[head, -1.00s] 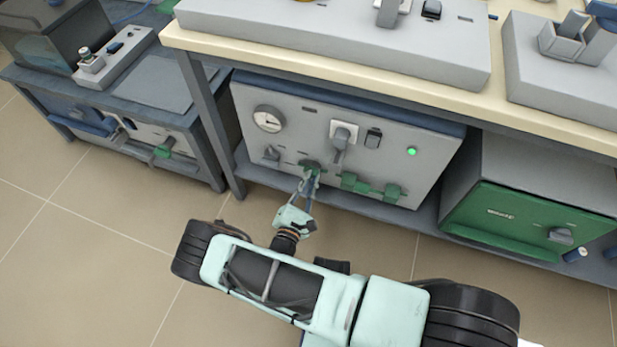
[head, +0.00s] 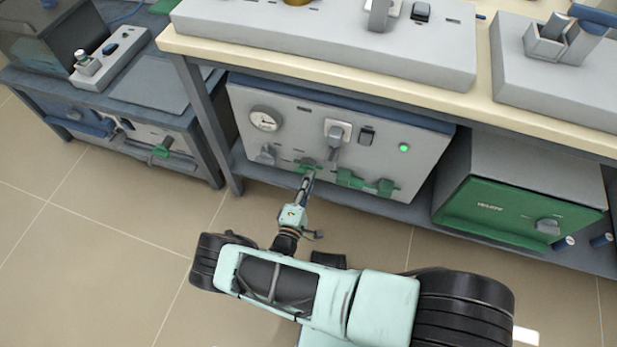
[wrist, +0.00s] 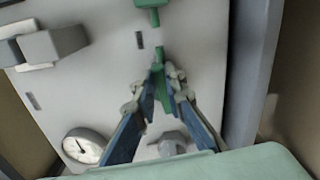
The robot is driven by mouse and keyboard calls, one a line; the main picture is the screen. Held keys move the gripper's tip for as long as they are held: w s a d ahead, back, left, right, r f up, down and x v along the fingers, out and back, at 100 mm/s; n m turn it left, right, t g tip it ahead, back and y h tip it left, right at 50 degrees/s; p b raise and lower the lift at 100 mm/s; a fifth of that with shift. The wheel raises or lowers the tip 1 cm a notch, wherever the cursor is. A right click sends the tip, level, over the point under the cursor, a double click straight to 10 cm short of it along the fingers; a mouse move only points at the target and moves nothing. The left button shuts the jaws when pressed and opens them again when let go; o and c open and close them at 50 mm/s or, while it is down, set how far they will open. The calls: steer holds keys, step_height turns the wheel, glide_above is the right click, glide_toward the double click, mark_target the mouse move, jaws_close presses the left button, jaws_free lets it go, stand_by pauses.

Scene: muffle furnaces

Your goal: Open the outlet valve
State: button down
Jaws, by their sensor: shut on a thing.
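A grey front panel (head: 385,160) on the lower shelf carries a row of green valve handles along its bottom. My gripper (head: 308,176) is at the leftmost green valve handle (head: 303,163). In the wrist view this green handle (wrist: 160,90) stands between the fingertips of my gripper (wrist: 165,80), which are shut on it. Part of the handle is hidden by the fingers. Another green handle (head: 385,187) sits further right, apart from my gripper. No label shows which valve is the outlet one.
Open floor (head: 110,240) lies in front.

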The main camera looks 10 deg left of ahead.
steer(key=shift+w+m, duration=0.1)
steer(key=shift+m, duration=0.5)
steer(key=shift+f+m, duration=0.1)
steer(key=shift+m, duration=0.2)
steer(key=c, duration=2)
jaws_free()
step_height(320, 180, up, 10)
